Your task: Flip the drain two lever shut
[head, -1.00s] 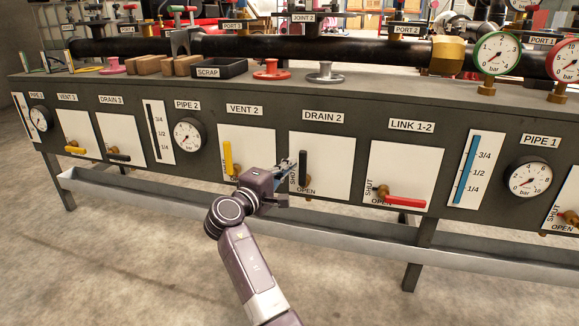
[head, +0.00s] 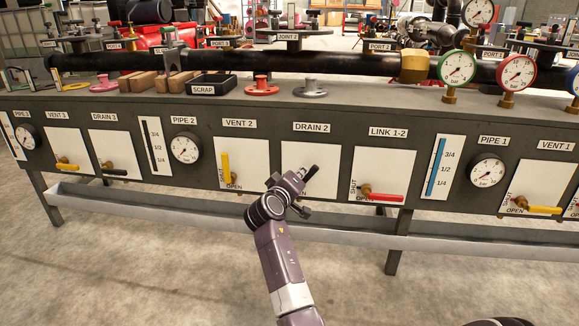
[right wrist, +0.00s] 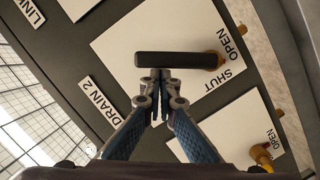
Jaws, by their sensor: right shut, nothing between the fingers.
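The drain two lever is a black bar (right wrist: 175,60) on a brass pivot (right wrist: 222,59), in front of the white DRAIN 2 panel (head: 328,150). In the head view the bar (head: 313,171) is partly hidden by my right gripper (head: 307,183) and leans up to the right, between upright and level. SHUT and OPEN lettering shows beside the pivot in the right wrist view. My right gripper is shut and empty. My left gripper is not in view.
The yellow VENT 2 lever (head: 226,168) stands upright to the left. The red LINK 1-2 lever (head: 383,196) lies level to the right. A grey trough (head: 150,207) runs below the panels. Pipes and gauges stand on the bench top.

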